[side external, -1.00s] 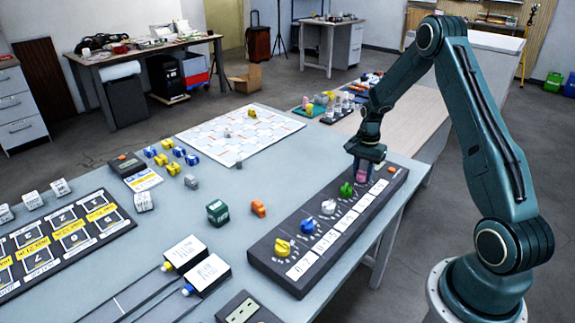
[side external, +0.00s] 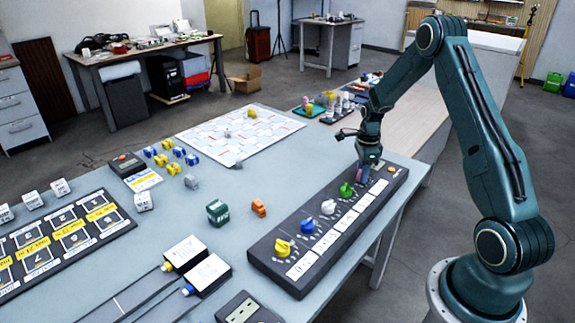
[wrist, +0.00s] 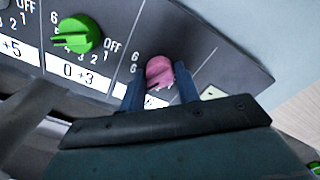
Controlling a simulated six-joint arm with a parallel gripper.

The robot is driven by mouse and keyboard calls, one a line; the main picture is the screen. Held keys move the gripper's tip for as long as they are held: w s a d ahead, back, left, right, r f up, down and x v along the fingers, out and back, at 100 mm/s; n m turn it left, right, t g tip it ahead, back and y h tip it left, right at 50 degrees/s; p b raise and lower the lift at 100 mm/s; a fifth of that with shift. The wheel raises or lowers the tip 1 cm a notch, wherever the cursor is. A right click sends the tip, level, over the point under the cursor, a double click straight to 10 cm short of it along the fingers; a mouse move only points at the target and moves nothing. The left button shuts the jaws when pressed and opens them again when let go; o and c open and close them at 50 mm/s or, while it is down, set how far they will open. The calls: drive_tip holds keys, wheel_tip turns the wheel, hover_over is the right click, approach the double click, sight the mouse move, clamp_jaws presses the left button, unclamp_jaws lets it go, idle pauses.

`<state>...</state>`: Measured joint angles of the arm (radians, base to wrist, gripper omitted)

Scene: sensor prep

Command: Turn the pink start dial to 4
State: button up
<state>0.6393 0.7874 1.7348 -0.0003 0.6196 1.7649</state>
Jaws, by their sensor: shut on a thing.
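The pink start dial (wrist: 159,71) sits on a dark panel (wrist: 195,35), past the green dial. In the wrist view my gripper (wrist: 160,85) has one finger on each side of the pink dial and is shut on it. The printed scale around this dial is mostly hidden; a 6 shows at its left, and I cannot tell its setting. In the side view my gripper (side external: 366,173) points down over the far part of the panel and mostly covers the pink dial.
The same panel carries a green dial (side external: 346,189), a white dial (side external: 328,207) and a yellow dial (side external: 282,248), with white label plates beside them. A green block (side external: 217,212) and an orange piece (side external: 258,208) stand left of the panel.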

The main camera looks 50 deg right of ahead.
drive_tip(key=shift+m, duration=0.5)
drive_tip(key=o, duration=1)
drive_tip(key=shift+r, duration=0.1)
wheel_tip(320, 180, up, 14)
drive_tip(key=shift+f, duration=0.15)
idle(0.4)
